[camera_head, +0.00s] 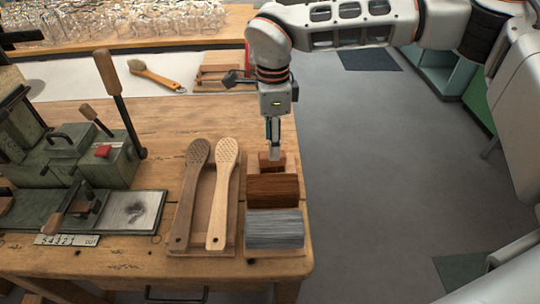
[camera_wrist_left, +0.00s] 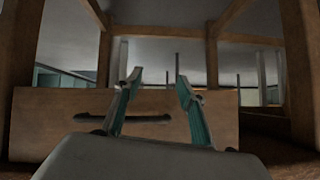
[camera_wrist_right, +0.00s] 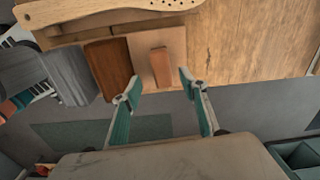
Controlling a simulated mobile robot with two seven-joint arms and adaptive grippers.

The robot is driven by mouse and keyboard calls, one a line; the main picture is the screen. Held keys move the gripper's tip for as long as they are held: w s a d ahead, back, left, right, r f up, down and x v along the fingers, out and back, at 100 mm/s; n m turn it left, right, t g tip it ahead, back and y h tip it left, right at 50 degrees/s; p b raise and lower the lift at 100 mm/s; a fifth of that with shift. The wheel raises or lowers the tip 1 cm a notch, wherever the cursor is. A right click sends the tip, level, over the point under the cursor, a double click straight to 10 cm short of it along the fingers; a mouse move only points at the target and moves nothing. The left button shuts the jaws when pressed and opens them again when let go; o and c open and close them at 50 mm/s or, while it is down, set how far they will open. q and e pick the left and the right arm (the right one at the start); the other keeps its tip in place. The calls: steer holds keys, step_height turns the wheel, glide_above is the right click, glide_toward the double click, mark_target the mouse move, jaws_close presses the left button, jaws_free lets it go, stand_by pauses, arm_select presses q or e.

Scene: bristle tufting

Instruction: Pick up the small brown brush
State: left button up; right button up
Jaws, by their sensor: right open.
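A small brown block-like piece (camera_head: 264,163), which seems to be the small brown brush, lies at the far end of a wooden tray at the table's right edge. In the right wrist view the small brown piece (camera_wrist_right: 160,66) shows just beyond and between my fingertips. My right gripper (camera_head: 273,146) points down over it, open and empty; its open fingers also show in the right wrist view (camera_wrist_right: 160,82). Whether they touch the piece is unclear. My left gripper (camera_wrist_left: 159,78) is open and empty, facing a wooden panel with a dark handle, and is outside the head view.
A larger reddish-brown bundle (camera_head: 272,190) and a grey bundle (camera_head: 274,229) share the tray. Two wooden paddle handles (camera_head: 223,190) lie to the left. A green machine (camera_head: 65,160) stands further left. A yellow-handled brush (camera_head: 155,76) lies at the back. Right of the table is open floor.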

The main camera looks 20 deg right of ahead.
step_height(320, 180, down, 2)
steer(key=shift+f, duration=0.1)
steer(key=shift+w+f+b, duration=0.2)
steer(key=shift+f+b, duration=0.4)
steer(key=shift+f, duration=2.05)
steer(key=shift+r, duration=0.1)
steer(key=c, duration=1.2)
